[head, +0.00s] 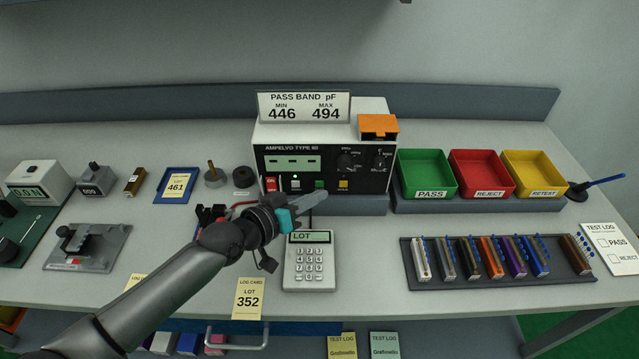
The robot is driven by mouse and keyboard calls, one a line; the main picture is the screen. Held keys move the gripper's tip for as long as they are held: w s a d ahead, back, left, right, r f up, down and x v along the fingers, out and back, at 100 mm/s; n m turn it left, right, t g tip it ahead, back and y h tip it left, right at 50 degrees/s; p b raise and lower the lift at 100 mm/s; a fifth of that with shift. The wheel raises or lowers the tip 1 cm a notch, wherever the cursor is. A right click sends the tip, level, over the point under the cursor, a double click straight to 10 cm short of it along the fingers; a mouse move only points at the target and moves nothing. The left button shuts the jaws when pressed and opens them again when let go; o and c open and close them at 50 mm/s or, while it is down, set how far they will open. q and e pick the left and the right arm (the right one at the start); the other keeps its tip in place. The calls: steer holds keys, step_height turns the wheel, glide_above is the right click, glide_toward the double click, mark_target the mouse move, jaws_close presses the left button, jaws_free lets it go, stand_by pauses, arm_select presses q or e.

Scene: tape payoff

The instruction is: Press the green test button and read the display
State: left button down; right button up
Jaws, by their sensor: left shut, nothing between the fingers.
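The tester, labelled AMPELVO TYPE 60 (330,158), stands at the back middle of the bench. Its display (293,162) is a pale green panel with a few short dash-like marks; I can make out no number. The green button (319,184) sits low on its front, between a white button (295,184) and a yellow one (343,184). My left gripper (331,194) is shut and empty, its tips just below and right of the green button in the picture. I cannot tell whether they touch the panel. My right gripper is not in view.
A keypad (303,263) marked LOT stands below my gripper. PASS (429,194), REJECT (476,193) and RETEST (535,193) bins are at the right. A rack (500,275) of coloured pieces lies in front of them. A sign (304,107) reads MIN 446, MAX 494.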

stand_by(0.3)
arm_select(q)
steer(key=shift+w+b, duration=0.35)
steer(key=shift+w, duration=0.1)
steer(key=shift+w+b, duration=0.35)
stand_by(0.5)
stand_by(0.3)
steer(key=shift+s+p, duration=0.7)
steer(key=shift+s, duration=0.1)
steer(key=shift+s, duration=0.1)
